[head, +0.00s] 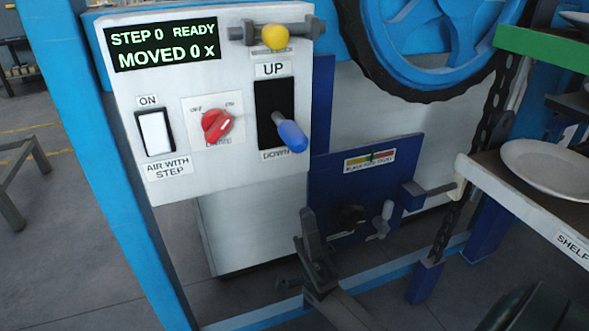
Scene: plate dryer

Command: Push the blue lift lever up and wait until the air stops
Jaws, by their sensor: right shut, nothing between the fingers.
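The blue lift lever (290,135) sticks out of a black slot plate (273,97) on the white control panel (185,182). A label UP is above the slot and a label DOWN below it. The lever's handle is at the lower part of the slot, near DOWN. The display (162,43) reads "STEP 0 READY" and "MOVED 0 X". My right gripper (309,222) is shut and empty, below the lever and apart from it, in front of the lower machine. My left gripper is not in view.
On the panel are a white ON switch (155,133) labelled AIR WITH STEP, a red knob (216,125) and a yellow knob (274,38). A blue wheel (440,45) is at upper right. A shelf with a white plate (550,167) stands at right. Blue frame bars surround the machine.

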